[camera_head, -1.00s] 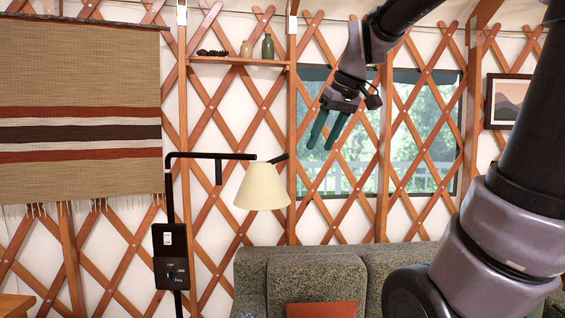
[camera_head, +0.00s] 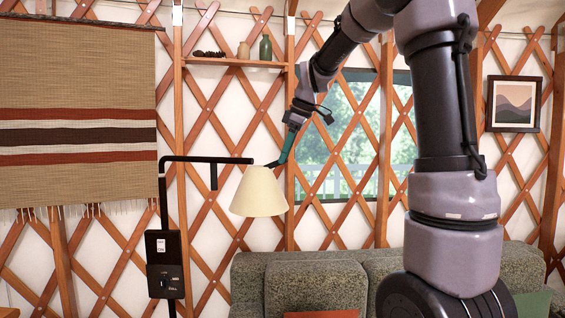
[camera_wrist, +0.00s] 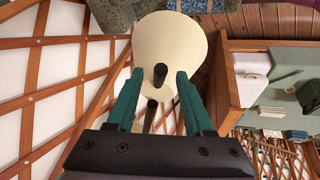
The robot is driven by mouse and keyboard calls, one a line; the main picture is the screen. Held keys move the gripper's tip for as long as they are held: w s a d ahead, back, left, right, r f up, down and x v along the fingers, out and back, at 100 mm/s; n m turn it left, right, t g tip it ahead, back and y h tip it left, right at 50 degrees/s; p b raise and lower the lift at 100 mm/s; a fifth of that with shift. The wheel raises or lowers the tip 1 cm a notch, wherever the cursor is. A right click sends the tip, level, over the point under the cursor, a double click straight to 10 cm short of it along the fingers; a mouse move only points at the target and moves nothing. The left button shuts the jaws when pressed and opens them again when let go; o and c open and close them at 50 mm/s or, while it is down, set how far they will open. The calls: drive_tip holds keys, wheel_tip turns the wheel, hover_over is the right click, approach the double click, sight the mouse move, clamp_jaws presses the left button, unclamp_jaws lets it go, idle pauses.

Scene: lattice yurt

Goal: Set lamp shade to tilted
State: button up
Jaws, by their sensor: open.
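The cream lamp shade (camera_head: 259,192) hangs from the black lamp arm (camera_head: 205,159) on a dark stand at the left of the couch. In the head view its rim looks about level. A short dark handle rises from the shade's top. My gripper (camera_head: 282,160) is at that handle, just above and right of the shade. In the wrist view, my gripper's two green fingers (camera_wrist: 157,82) are spread, with the dark handle (camera_wrist: 160,75) between their tips and the shade (camera_wrist: 168,45) beyond. I cannot tell whether either finger touches the handle.
A box with a switch and knob (camera_head: 163,265) is on the lamp stand. A grey couch (camera_head: 310,280) stands below the shade. A wall shelf (camera_head: 235,63) with small vases is above. The lattice wall and window (camera_head: 345,140) are behind my arm.

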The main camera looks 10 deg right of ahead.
drive_tip(key=shift+x, duration=1.55)
clamp_jaws()
drive_tip(key=shift+r, duration=0.1)
